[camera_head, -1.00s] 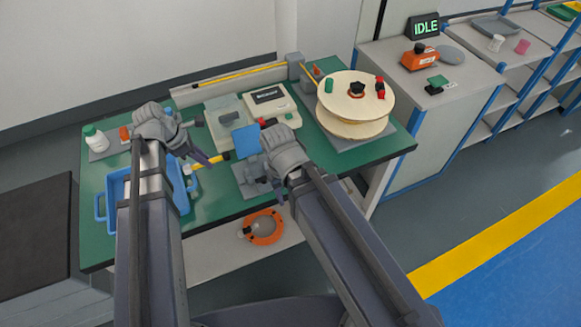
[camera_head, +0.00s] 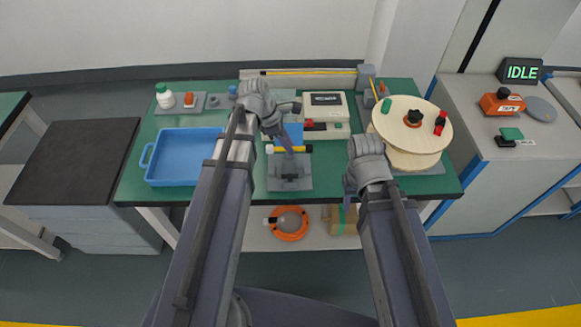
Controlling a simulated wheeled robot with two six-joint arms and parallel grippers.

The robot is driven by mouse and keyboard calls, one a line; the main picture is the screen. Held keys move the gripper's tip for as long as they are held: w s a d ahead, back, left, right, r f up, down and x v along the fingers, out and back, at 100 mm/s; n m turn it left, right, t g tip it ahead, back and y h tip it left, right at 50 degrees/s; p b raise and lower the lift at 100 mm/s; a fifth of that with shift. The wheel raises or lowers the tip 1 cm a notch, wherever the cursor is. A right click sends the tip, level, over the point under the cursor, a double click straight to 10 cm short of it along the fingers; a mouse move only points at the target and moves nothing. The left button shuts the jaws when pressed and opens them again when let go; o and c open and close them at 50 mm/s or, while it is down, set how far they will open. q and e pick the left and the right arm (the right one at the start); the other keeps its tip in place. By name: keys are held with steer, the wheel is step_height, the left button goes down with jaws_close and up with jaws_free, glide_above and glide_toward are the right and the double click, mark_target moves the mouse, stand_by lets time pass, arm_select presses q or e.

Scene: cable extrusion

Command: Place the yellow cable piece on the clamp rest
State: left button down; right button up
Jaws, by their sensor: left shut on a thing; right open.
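The yellow cable piece (camera_head: 279,149) lies crosswise with a white left end and a dark right end. My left gripper (camera_head: 289,150) comes down from behind and is shut on it near its middle. The cable piece is at the back of the grey clamp fixture (camera_head: 290,184), in front of an upright blue plate (camera_head: 294,130). I cannot tell whether it touches the clamp rest, as the fingers cover part of it. My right gripper (camera_head: 347,195) is open and empty near the table's front edge, right of the fixture.
A blue tray (camera_head: 145,158) stands on the left. A white device with a display (camera_head: 327,101) is behind the fixture. A wooden spool (camera_head: 432,138) is on the right, close to my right gripper. A grey rail with a yellow cable (camera_head: 310,72) runs along the back.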

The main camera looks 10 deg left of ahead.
arm_select(q)
step_height(320, 180, down, 6)
steer(key=b, duration=0.5)
steer(key=shift+b, duration=0.3)
steer(key=shift+f, duration=0.1)
step_height(320, 180, down, 4)
steer(key=b, duration=0.3)
steer(key=shift+b, duration=0.35)
steer(key=shift+r, duration=0.2)
steer(key=shift+f, duration=0.15)
steer(key=c, duration=0.8)
jaws_free()
